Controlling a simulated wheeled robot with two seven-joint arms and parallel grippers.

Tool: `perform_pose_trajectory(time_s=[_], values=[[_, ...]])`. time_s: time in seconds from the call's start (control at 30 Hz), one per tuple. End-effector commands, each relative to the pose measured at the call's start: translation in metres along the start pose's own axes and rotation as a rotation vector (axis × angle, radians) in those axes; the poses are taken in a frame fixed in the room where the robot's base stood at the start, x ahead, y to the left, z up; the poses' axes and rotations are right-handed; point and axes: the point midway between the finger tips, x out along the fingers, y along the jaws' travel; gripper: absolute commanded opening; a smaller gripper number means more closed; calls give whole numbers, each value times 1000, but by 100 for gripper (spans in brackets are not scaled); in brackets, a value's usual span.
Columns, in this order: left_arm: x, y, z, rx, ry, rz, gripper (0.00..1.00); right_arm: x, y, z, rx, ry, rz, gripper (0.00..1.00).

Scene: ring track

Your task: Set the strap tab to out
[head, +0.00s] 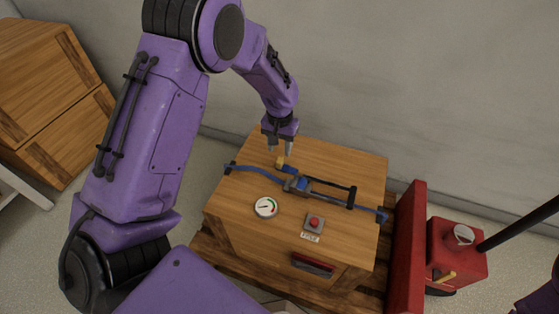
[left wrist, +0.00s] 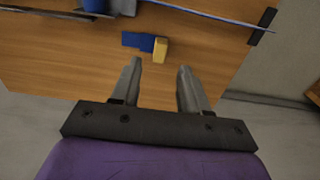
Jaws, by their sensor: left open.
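The strap tab (head: 280,162) is a small yellow-tipped piece on a short blue strap end, and it also shows in the left wrist view (left wrist: 160,49). It lies over the wooden box top beside the dark buckle (head: 298,184) on the blue strap (head: 243,169). My left gripper (head: 280,150) points down at the tab. In the left wrist view the open fingers (left wrist: 160,66) stand on either side of the line to the yellow end, with nothing between them. Whether a finger touches the tab cannot be told. My right gripper is not in view.
The wooden box (head: 330,156) also carries a round gauge (head: 266,207), a red button (head: 314,222) and a black bar (head: 331,186). A red panel (head: 406,240) and red container (head: 457,253) stand at right. A wall rises behind. A wooden cabinet (head: 45,80) stands at left.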

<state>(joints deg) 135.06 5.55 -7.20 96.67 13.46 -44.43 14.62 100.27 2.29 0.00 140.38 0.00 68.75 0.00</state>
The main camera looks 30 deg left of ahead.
Motion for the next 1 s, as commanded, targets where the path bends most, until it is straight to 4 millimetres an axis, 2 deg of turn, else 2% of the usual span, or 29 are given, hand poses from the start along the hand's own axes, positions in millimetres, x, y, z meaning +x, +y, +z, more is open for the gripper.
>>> perform_pose_trajectory(time_s=[0.03, 0.1, 0.27, 0.4, 0.63, 0.67, 0.7, 0.77, 0.8, 1.0], values=[[17, 0, 1, 1, -3, -1, 45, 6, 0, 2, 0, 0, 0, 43], [32, 0, 0, 1, -2, -1, 45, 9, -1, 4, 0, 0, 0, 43], [58, 0, 1, 1, -1, -1, 45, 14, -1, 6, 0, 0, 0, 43], [67, 0, 0, 2, 1, -1, 45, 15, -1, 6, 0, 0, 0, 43], [67, 0, 0, 2, 2, 0, 45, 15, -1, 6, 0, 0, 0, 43], [67, 0, 0, 2, 1, 0, 38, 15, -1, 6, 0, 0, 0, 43], [67, 0, 0, 1, 1, 0, 25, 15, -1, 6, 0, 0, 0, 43], [67, 0, 0, 1, 1, 0, 6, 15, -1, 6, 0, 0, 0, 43], [67, 0, 0, 1, 1, 0, 0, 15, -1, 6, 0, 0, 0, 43], [65, -5, 0, -1, 1, 0, 0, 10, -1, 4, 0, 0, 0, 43]])
